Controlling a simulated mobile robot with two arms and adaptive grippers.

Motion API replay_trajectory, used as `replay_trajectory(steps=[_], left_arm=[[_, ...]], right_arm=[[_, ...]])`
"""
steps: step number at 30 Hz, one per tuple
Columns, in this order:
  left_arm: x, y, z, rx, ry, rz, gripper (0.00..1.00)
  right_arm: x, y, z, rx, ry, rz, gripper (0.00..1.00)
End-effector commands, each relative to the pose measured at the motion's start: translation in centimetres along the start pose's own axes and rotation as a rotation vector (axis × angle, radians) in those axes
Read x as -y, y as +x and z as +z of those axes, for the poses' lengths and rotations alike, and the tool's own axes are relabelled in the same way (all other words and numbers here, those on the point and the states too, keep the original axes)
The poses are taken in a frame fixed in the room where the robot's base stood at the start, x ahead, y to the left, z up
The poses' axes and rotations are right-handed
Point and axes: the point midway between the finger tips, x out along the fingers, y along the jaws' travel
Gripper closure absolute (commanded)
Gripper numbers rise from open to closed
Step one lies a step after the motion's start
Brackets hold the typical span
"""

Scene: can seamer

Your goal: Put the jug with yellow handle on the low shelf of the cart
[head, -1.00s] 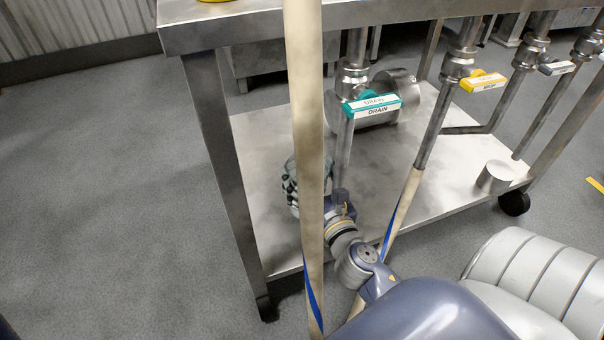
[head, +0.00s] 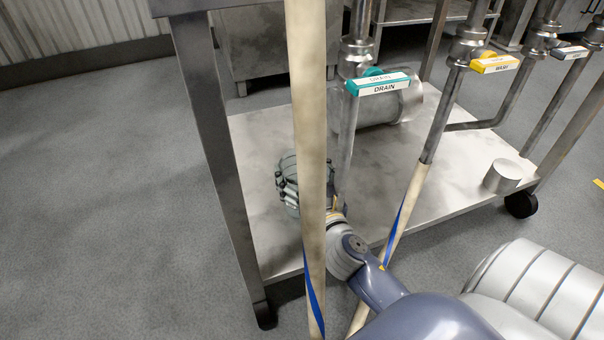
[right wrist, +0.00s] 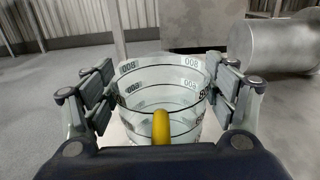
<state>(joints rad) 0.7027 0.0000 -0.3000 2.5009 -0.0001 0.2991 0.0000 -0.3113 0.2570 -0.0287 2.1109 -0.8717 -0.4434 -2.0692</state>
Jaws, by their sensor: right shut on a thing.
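The clear jug with black marks (right wrist: 165,82) and a yellow handle (right wrist: 161,127) is between the fingers of my right gripper (right wrist: 166,88) in the right wrist view. The finger pads press on both its sides, and it looks upright and empty. In the head view my right gripper (head: 289,182) is over the left part of the cart's low shelf (head: 400,190), partly behind a pale hose. The jug is hard to make out there. I cannot tell whether its base touches the shelf. My left gripper is not in view.
A pale hose (head: 307,120) crosses in front of my right gripper. A steel cylinder (head: 385,105) lies at the back of the shelf, and a small metal cylinder (head: 502,177) stands at its right. Pipes with teal (head: 378,84) and yellow (head: 495,64) valve handles come down over the shelf.

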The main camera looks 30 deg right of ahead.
Motion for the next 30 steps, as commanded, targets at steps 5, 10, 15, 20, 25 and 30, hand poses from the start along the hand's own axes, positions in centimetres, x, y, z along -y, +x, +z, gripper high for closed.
replay_trajectory(steps=[5, 10, 15, 20, 25, 30], left_arm=[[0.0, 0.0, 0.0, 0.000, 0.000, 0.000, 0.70], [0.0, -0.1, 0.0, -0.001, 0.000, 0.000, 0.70], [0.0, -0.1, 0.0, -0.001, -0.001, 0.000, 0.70], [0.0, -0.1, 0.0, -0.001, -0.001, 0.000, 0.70], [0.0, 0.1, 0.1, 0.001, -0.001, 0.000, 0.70], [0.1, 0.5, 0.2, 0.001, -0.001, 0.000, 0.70]], right_arm=[[0.0, 0.0, 0.0, 0.001, 0.000, 0.000, 0.62], [0.0, 0.0, -0.2, 0.000, 0.000, 0.000, 0.02], [0.0, 0.0, -0.2, 0.000, 0.000, 0.000, 0.02], [0.0, 0.0, -0.2, 0.000, 0.000, 0.000, 0.02], [0.0, -0.1, 0.2, 0.000, 0.001, 0.000, 0.02], [0.0, -1.8, 0.0, -0.004, 0.002, 0.000, 0.02]])
